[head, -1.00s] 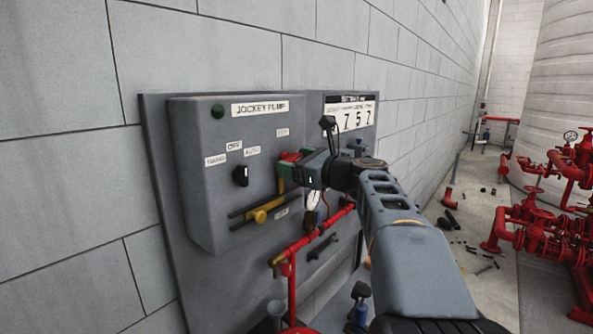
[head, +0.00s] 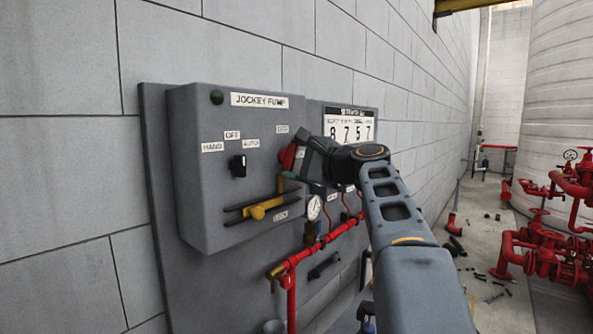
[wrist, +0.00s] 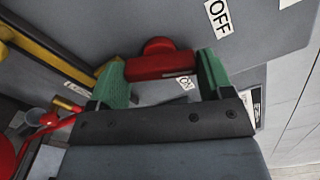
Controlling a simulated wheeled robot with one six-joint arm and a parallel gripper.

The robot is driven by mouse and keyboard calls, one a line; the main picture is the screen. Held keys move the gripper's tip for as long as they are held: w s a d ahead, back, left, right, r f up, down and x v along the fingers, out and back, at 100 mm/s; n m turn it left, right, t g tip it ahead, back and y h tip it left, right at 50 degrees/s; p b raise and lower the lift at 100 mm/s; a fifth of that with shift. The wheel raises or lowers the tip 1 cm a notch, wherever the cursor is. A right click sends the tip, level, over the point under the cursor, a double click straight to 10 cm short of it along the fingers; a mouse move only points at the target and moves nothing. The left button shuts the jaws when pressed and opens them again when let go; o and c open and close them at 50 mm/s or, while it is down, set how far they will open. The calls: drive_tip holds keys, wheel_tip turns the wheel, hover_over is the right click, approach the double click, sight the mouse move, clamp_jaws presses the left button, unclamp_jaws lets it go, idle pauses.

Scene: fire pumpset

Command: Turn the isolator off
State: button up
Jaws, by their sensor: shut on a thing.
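The jockey pump panel (head: 205,190) is a grey box on the wall at left of centre in the head view. The red isolator handle (head: 287,157) is at the box's right side, partly hidden by my gripper (head: 303,166). In the wrist view, the red handle (wrist: 160,65) lies between the green fingers of my gripper (wrist: 163,77), which is shut on it. An OFF label (wrist: 218,15) is on the panel above and right of the handle. An ON label (wrist: 184,84) shows just below it.
A gauge (head: 314,208) and a red pipe (head: 315,246) are below my gripper. Red pumps (head: 545,235) stand at the right; the floor between has scattered debris.

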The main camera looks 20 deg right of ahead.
drive_tip(key=shift+f+n+b, duration=0.1)
drive_tip(key=shift+n+b, duration=1.15)
drive_tip(key=shift+n, duration=1.05)
drive_tip(key=o, duration=0.9)
drive_tip(key=shift+s, duration=0.1)
drive_tip(key=b+v, duration=0.2)
drive_tip(key=v, duration=1.1)
drive_tip(key=shift+s+d, duration=0.15)
drive_tip(key=shift+s, duration=0.15)
